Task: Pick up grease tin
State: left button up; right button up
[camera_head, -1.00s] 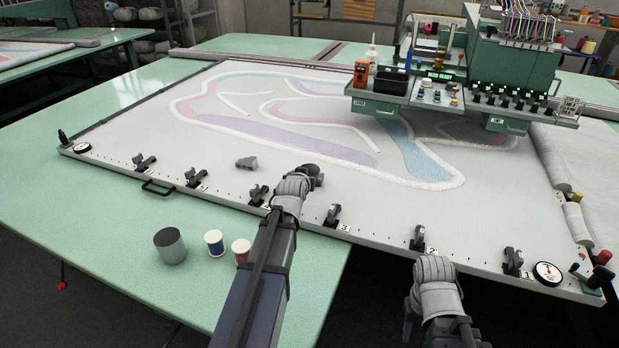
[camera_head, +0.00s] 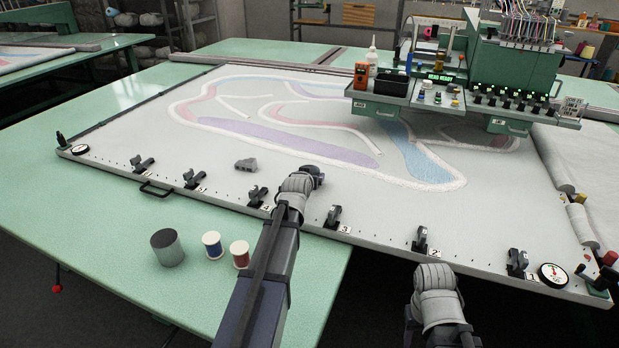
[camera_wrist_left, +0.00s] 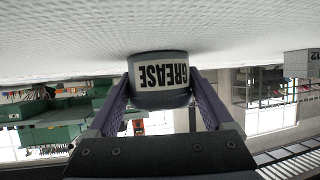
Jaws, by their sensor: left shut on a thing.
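The grease tin (camera_wrist_left: 158,78) is a short grey tin with a white label reading "GREASE", upside down in the left wrist view. My left gripper (camera_head: 316,173) is over the front part of the white cloth. In the left wrist view its two fingers are shut on the tin, one on each side. The tin is close to the cloth; I cannot tell whether it touches. In the head view I cannot make the tin out behind my wrist. My right forearm shows at lower right in the head view, but its gripper is not visible.
The stretched white cloth (camera_head: 200,160) has a frame edge with several black clamps (camera_head: 334,216). A grey block (camera_head: 246,164) lies left of my left gripper. A dark cup (camera_head: 167,247) and two thread spools (camera_head: 213,244) stand on the green table. The tufting machine (camera_head: 510,85) stands at back right.

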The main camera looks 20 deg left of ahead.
pick_arm(q)
jog(key=c, duration=0.4)
jog(key=shift+r, duration=0.15)
jog(key=shift+c, duration=0.2)
notch_tip(320, 180, up, 10)
jog(key=p, duration=1)
